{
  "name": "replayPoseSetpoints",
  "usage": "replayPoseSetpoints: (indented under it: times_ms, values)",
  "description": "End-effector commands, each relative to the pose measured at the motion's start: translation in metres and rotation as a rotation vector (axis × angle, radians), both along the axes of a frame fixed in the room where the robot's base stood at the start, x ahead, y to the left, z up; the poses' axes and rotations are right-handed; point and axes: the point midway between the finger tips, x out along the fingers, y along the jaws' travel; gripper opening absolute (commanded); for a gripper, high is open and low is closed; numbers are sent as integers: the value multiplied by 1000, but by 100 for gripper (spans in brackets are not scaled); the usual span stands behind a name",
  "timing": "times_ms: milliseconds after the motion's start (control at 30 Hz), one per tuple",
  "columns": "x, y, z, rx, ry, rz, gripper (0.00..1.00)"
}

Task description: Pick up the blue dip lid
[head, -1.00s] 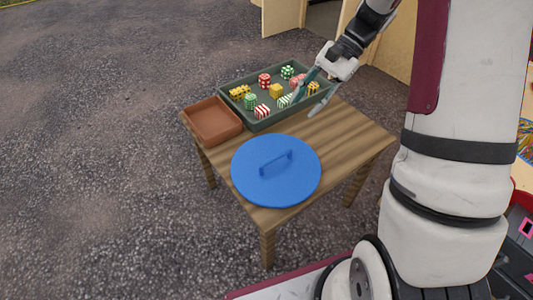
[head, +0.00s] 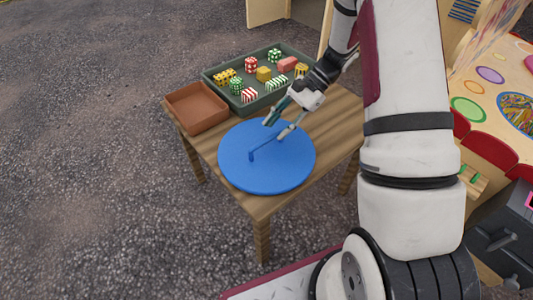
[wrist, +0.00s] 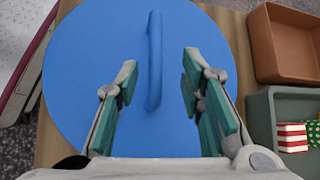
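The blue dip lid (head: 266,170) is a round flat disc with a raised bar handle, lying on the wooden table. In the wrist view the lid (wrist: 85,60) fills most of the picture, and its handle (wrist: 154,60) runs up the picture between the two fingers. My gripper (head: 277,124) is open above the lid, at the handle's far right end in the head view. In the wrist view my gripper (wrist: 158,70) has its green-padded fingers apart, one on each side of the handle, with gaps to it. Whether the fingertips touch the lid I cannot tell.
A brown tray (head: 197,107) stands at the table's far left corner. Next to it is a dark green tray (head: 210,75) with several colourful sweets. The wooden table (head: 335,125) is bare to the right of the lid. A colourful stall stands at the right.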

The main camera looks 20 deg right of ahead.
Motion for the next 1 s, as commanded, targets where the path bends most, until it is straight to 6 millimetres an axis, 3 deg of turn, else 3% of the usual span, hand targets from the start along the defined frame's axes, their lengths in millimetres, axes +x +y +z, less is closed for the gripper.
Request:
replayPoseSetpoints:
  times_ms: [433, 700, 733, 867, 1000]
  values:
    - [-10, 32, -34, 0, 0, 1, 36]
    - [-10, 36, -37, 0, -2, 0, 36]
    - [-10, 36, -37, 0, -2, 0, 33]
    - [-10, 36, -37, 0, -2, 0, 4]
    - [-10, 36, -37, 0, -2, 0, 0]
